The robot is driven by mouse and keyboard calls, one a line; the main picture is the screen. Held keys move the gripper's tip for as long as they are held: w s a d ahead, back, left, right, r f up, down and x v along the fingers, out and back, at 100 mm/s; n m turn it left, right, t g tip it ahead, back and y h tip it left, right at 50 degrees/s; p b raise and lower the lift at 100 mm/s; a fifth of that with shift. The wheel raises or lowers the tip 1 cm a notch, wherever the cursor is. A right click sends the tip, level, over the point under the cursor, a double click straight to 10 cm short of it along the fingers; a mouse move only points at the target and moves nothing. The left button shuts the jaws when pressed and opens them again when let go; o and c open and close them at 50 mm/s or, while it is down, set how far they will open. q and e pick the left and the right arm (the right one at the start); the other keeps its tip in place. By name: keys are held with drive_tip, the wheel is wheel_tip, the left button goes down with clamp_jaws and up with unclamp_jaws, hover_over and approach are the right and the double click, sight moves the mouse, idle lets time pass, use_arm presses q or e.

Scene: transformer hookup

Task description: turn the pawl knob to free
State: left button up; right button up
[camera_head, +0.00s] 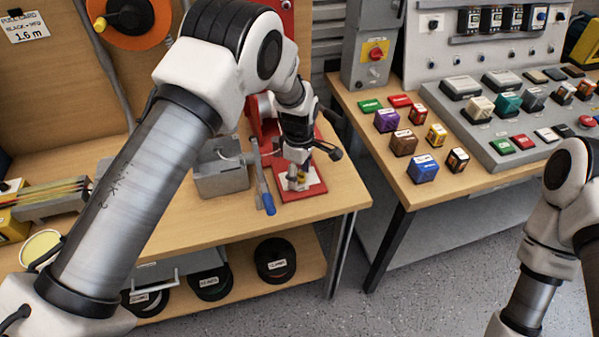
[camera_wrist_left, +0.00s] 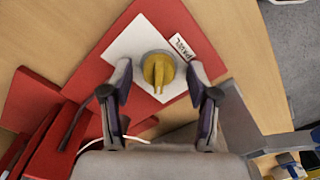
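The pawl knob (camera_wrist_left: 158,70) is a round yellow knob with a raised bar grip, on a white square of a red base plate. A small label (camera_wrist_left: 182,46) beside it reads like PAWL. In the wrist view my left gripper (camera_wrist_left: 160,76) is open, with one finger on each side of the knob and gaps between the fingers and the knob. In the head view the left gripper (camera_head: 298,163) points down over the red base (camera_head: 316,191), and the knob (camera_head: 300,179) shows just under it, partly hidden. My right arm is at the right edge; its gripper is out of view.
A grey box (camera_head: 220,180) and a lever with a blue handle (camera_head: 265,197) stand just left of the red base. The right bench holds several coloured blocks (camera_head: 403,143) and a grey control panel (camera_head: 495,120). Floor shows between the benches.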

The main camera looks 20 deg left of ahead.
sight(300, 173)
use_arm(q)
drive_tip(key=shift+r, duration=0.1)
wheel_tip(300, 173, up, 12)
idle(0.6)
